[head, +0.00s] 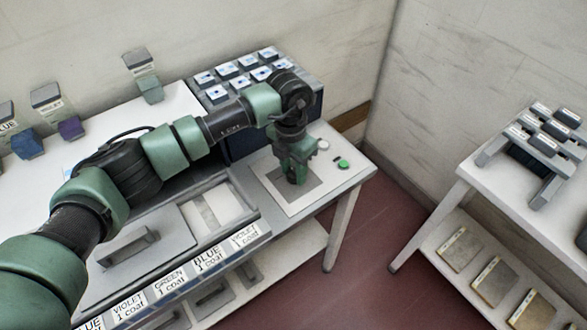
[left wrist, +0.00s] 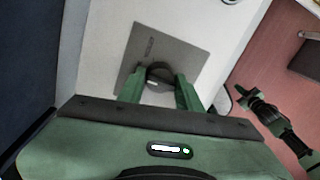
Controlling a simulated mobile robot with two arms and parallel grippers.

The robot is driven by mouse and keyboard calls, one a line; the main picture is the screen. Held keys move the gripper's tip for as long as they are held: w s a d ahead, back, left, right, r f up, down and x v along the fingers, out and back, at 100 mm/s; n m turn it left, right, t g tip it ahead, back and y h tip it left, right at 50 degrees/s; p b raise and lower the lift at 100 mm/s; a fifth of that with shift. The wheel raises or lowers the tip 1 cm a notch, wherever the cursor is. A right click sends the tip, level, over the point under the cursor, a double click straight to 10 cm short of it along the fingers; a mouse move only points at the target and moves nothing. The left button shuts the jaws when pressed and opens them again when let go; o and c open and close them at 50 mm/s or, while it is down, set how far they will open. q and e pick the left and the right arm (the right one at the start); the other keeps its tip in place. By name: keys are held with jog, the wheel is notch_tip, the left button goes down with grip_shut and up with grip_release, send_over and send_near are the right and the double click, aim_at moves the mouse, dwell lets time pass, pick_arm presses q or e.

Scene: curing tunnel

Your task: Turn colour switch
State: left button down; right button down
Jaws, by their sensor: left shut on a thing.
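The colour switch shows in the left wrist view as a small dark round knob (left wrist: 160,74) on a grey square plate (left wrist: 182,48) with small lettering. My left gripper (head: 297,180) points down over this plate at the right end of the white bench. In the left wrist view its two green fingers (left wrist: 160,90) are on either side of the knob, shut on it. In the head view the gripper hides the knob, and the grey plate (head: 313,183) shows around the fingertips. Part of my right arm (left wrist: 265,108) shows small in the left wrist view; its jaws are too small to read.
A green button (head: 343,163) and a pale button (head: 323,145) sit right of the plate. A dark rack with blue-marked blocks (head: 228,70) stands behind. Labelled colour holders line the wall at left. Another table (head: 470,176) stands at right, across open red floor (head: 350,265).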

pick_arm(q)
jog(key=shift+n, duration=0.3)
jog(key=n+b, duration=0.2)
jog(key=n, duration=0.1)
jog(key=shift+n, duration=0.4)
jog(key=n+b, duration=0.2)
jog(key=n, duration=0.3)
jog(key=shift+n+t, duration=0.3)
jog(key=c, duration=1)
grip_release()
jog(key=shift+a, duration=0.1)
